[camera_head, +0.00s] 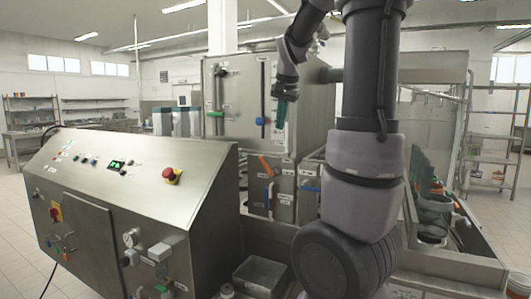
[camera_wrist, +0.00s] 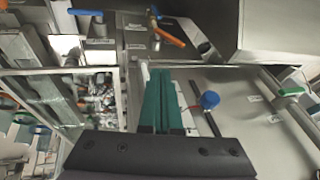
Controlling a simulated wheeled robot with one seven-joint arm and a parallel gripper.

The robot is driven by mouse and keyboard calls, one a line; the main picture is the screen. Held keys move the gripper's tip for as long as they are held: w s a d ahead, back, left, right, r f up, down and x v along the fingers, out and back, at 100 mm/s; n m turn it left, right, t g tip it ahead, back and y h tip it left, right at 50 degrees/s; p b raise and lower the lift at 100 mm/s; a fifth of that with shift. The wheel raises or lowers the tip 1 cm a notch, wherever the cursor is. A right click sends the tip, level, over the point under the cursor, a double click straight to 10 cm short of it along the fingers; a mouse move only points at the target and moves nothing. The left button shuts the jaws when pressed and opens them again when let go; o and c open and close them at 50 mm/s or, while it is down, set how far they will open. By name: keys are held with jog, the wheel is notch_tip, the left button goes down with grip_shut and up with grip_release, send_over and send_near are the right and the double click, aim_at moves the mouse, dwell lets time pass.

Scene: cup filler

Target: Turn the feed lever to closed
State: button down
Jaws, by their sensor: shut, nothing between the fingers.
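Several levers sit on the steel cabinet; their labels are too small to read, so I cannot tell which is the feed lever. In the head view, a blue knob (camera_head: 262,120) is on an upright slot, a green handle (camera_head: 215,114) is to its left, and an orange lever (camera_head: 265,164) is below. In the wrist view they show as a blue knob (camera_wrist: 209,99), green handle (camera_wrist: 291,92) and orange lever (camera_wrist: 170,38). My gripper (camera_head: 281,118) is shut and empty, its teal fingers (camera_wrist: 160,74) beside the blue knob, apart from it.
A blue lever (camera_head: 267,193) hangs below the orange one. A sloped control console (camera_head: 130,165) with a red button (camera_head: 170,173) stands at front left. A steel trough with cups (camera_head: 434,212) is at right. An open steel bin (camera_head: 260,275) stands low in front.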

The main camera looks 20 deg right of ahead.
send_near(262, 157)
jog(key=d+f, duration=0.4)
jog(key=f, duration=0.1)
jog(key=shift+w+a+f, duration=0.9)
jog(key=shift+w+a, duration=0.05)
jog(key=shift+a, duration=0.05)
jog(key=shift+w+a+g, duration=0.25)
jog(key=shift+w+g, duration=0.05)
jog(key=shift+w+a+f+g+h, duration=0.4)
jog(key=shift+w+a+g+h, duration=0.3)
jog(key=shift+g+h, duration=0.3)
jog(key=shift+w+a+f+n+g+h, duration=0.25)
jog(key=shift+w+a+f+g+h, duration=0.35)
jog(key=shift+f+g, duration=0.25)
jog(key=shift+w+a+f+n+g+h, duration=0.25)
jog(key=shift+w+a+f+g+h, duration=0.1)
jog(key=shift+w+f+g+h, duration=0.35)
jog(key=shift+w+f, duration=0.1)
jog(key=shift+f, duration=0.05)
